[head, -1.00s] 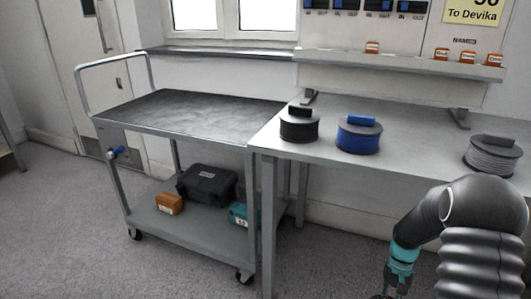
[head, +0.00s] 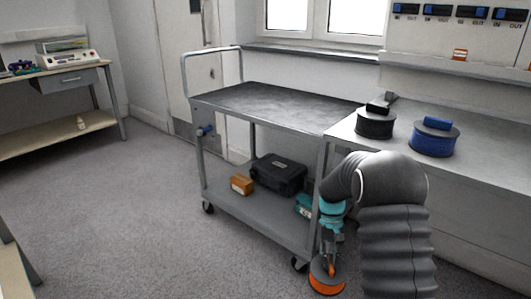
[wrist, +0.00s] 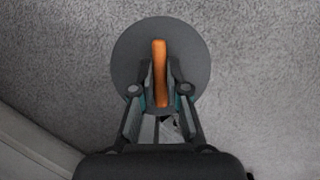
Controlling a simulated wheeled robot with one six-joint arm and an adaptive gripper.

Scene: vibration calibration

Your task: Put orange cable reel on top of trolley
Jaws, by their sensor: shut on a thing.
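The orange cable reel (head: 327,277) hangs from my gripper (head: 331,262) in the head view, low in front of the trolley's near right corner. In the wrist view my gripper (wrist: 160,92) is shut on the orange handle of the reel, whose round dark grey top (wrist: 192,62) is seen over carpet. The grey trolley (head: 262,107) stands to the left of the bench, with a bare dark top shelf and a push handle at its left end. My arm hides part of the trolley's right side.
A grey bench (head: 480,150) adjoins the trolley on the right, holding a black reel (head: 376,124) and a blue reel (head: 433,141). The trolley's lower shelf carries a black case (head: 278,175), an orange box (head: 241,184) and a teal box (head: 305,206). Open carpet lies left.

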